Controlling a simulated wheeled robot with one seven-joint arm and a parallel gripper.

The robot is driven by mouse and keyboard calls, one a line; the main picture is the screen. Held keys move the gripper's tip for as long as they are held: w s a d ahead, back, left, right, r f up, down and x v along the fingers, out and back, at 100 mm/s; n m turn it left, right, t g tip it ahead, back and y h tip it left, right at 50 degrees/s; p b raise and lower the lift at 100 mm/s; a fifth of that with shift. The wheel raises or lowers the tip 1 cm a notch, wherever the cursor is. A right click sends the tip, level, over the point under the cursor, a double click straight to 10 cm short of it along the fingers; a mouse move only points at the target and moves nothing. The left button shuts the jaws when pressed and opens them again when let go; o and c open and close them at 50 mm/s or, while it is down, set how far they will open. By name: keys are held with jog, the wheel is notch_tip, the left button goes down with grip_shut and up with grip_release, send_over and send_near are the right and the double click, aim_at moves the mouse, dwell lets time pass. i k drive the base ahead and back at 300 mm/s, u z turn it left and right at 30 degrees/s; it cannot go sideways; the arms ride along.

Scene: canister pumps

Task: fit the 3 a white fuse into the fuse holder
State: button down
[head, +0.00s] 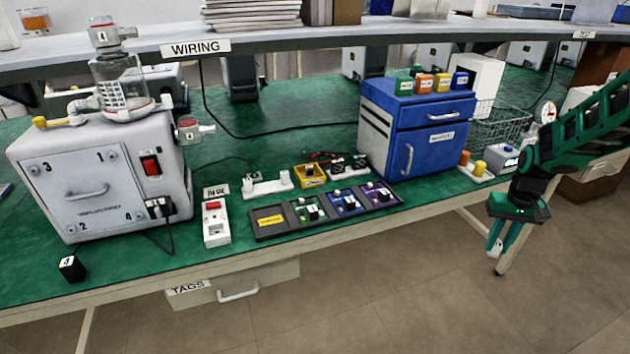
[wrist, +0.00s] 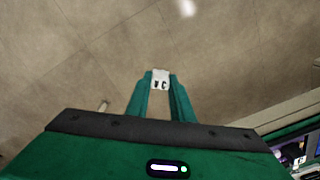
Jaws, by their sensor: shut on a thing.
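My gripper (head: 494,252) hangs over the floor off the bench's right front edge, pointing down. In the wrist view its two green fingers (wrist: 161,82) are shut on a small white block with dark marks, which I take for the white fuse (wrist: 161,76). The printing is too small to read. A white base with two raised ends (head: 267,184), possibly the fuse holder, lies on the green mat behind the parts tray. My gripper is far to the right of it.
A grey pump unit (head: 85,180) stands at left. A blue cabinet (head: 415,125), wire basket (head: 500,125) and overhead shelf (head: 330,38) bound the bench. The floor (head: 430,300) is clear.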

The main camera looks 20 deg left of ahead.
aim_at(158, 207)
jog(key=z, duration=0.3)
jog(key=k, duration=1.35)
jog(key=u, duration=1.45)
jog(key=i, duration=0.75)
jog(key=u, duration=0.1)
